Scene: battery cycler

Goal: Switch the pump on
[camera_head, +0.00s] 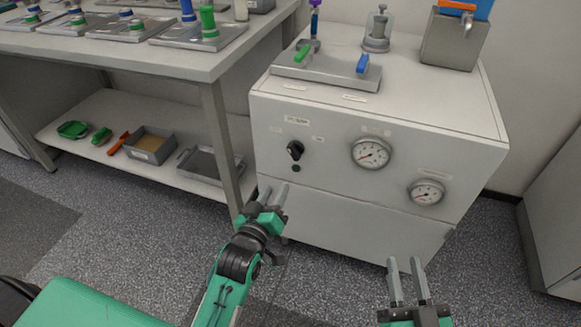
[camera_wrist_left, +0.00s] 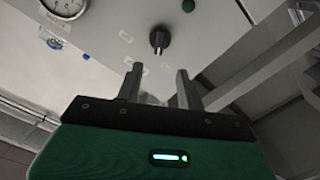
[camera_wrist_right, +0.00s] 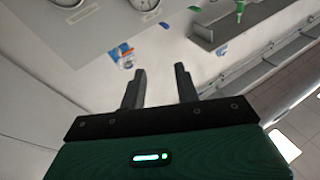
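The pump cabinet (camera_head: 330,170) is a white box with a black rotary switch (camera_head: 295,150) on the left of its front. A small dark green button or lamp (camera_head: 296,169) sits just below the switch. My left gripper (camera_head: 273,194) is open and empty, below and a little left of the switch, apart from it. In the left wrist view the switch (camera_wrist_left: 159,40) shows beyond and between the open fingers (camera_wrist_left: 155,82). My right gripper (camera_head: 404,266) is open and empty in front of the cabinet's lower right. It also shows open in the right wrist view (camera_wrist_right: 158,88).
Two round gauges (camera_head: 371,153) (camera_head: 427,192) are on the cabinet front, right of the switch. A metal plate with green and blue valve handles (camera_head: 327,69) lies on top. A workbench (camera_head: 130,50) with a lower shelf stands close on the left. The floor in front is clear.

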